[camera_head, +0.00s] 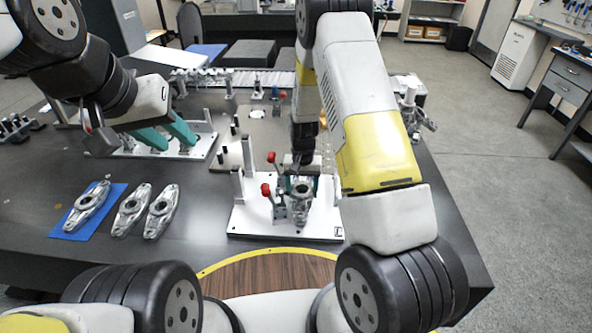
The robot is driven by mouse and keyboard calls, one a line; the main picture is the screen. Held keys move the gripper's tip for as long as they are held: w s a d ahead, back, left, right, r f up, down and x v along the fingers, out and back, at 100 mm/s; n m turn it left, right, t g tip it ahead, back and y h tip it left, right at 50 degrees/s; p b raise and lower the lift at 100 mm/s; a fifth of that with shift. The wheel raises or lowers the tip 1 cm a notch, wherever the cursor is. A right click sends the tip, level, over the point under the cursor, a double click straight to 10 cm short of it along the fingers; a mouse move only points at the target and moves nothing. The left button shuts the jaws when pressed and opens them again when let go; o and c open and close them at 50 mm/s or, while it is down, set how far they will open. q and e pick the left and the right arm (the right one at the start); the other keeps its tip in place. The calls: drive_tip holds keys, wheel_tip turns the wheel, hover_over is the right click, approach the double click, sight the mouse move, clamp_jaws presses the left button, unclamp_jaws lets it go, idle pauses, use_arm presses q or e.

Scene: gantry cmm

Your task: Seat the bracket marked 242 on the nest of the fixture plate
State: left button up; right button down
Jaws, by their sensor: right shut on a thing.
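My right gripper (300,186) points down over the white fixture plate (245,222) at the table's front. It is shut on a silver bracket (301,208), which stands out below its fingers. The bracket is over the plate beside the red-handled clamps (267,190). The nest is hidden behind the bracket and gripper, so I cannot tell whether the bracket touches it. No number is legible on the bracket. My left gripper (178,142) has teal fingers spread apart, empty, over another white plate (205,146) with posts at the left back.
One silver bracket (88,203) lies on a blue mat (67,222) at left. Two more brackets, one (132,209) and another (161,211), lie beside it. Posts (237,186) rise from the fixture plate. The dark table (205,225) is bare between brackets and plate.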

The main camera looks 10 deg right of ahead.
drive_tip(key=shift+f, duration=0.6)
drive_tip(key=shift+c, duration=0.9)
unclamp_jaws()
wheel_tip(320, 180, up, 8)
drive_tip(key=shift+f, duration=0.1)
